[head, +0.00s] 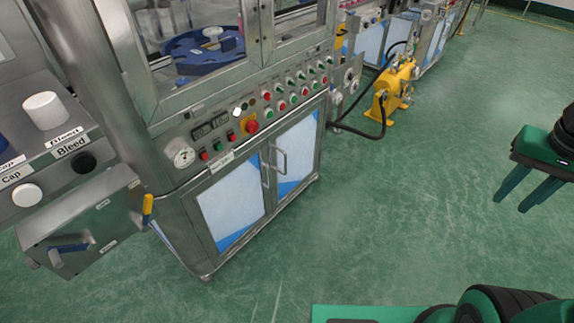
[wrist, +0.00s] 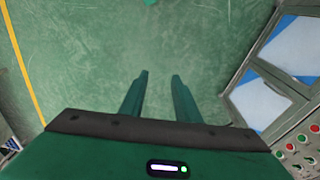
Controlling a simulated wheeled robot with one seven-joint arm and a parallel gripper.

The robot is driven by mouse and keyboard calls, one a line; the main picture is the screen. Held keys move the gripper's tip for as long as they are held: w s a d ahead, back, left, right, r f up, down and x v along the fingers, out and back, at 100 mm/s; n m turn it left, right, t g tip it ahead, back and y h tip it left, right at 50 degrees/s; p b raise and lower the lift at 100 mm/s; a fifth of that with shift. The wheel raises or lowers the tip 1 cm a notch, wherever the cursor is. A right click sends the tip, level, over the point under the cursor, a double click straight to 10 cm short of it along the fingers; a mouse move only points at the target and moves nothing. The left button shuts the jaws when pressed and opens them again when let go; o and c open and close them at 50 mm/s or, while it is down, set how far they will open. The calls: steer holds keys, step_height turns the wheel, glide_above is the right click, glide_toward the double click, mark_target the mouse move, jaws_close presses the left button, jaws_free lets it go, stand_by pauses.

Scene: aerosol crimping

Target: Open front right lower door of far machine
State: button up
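The machine with the button panel (head: 250,115) stands at centre-left in the head view. Its lower cabinet has two closed doors with white and blue panels. The right lower door (head: 296,150) has a metal bar handle (head: 281,158) on its left side, beside the left door's handle. My gripper (head: 512,203) is at the right edge of the head view, well apart from the doors, with its two green fingers pointing down. In the wrist view my gripper (wrist: 158,74) is open and empty, with bare floor between the fingers. The cabinet shows there at the right, partly cut off.
A nearer unit with a "Bleed" knob (head: 84,162) stands at the left. A yellow pump (head: 392,90) with a black hose stands behind the cabinet's right side. More machines (head: 400,38) stand farther back. The green floor between my gripper and the doors is clear.

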steer(key=w+d+f+n+t+h, duration=0.15)
steer(key=w+f, duration=0.25)
steer(key=w, duration=1.1)
steer(key=w+f+t+h, duration=0.1)
steer(key=w+f+t, duration=0.2)
steer(key=w, duration=1.1)
steer(key=w+a+f+n+t, duration=0.25)
steer(key=w+a+f, duration=0.25)
steer(key=w, duration=0.5)
steer(key=w+a+f+n+t, duration=0.1)
steer(key=w+a+f+t, duration=0.3)
steer(key=w, duration=0.5)
steer(key=w+a+f+n+t+y, duration=0.1)
steer(key=w+a+f+n+y, duration=0.15)
steer(key=a+f, duration=0.55)
steer(key=w+a+f+n+t+y, duration=0.2)
steer(key=w+a+f+y, duration=0.15)
steer(key=a+f, duration=0.5)
steer(key=s+a+f+n+g+y, duration=0.1)
steer(key=s+a+f+n+y, duration=0.1)
steer(key=s+a+f+y, duration=0.55)
steer(key=s+a+f+n+y, duration=0.25)
steer(key=s+a+f, duration=0.2)
steer(key=a, duration=0.65)
glide_above(285, 173)
steer(key=shift+w+f+h, duration=0.3)
steer(key=shift+f+h, duration=0.05)
steer(key=shift+h, duration=0.1)
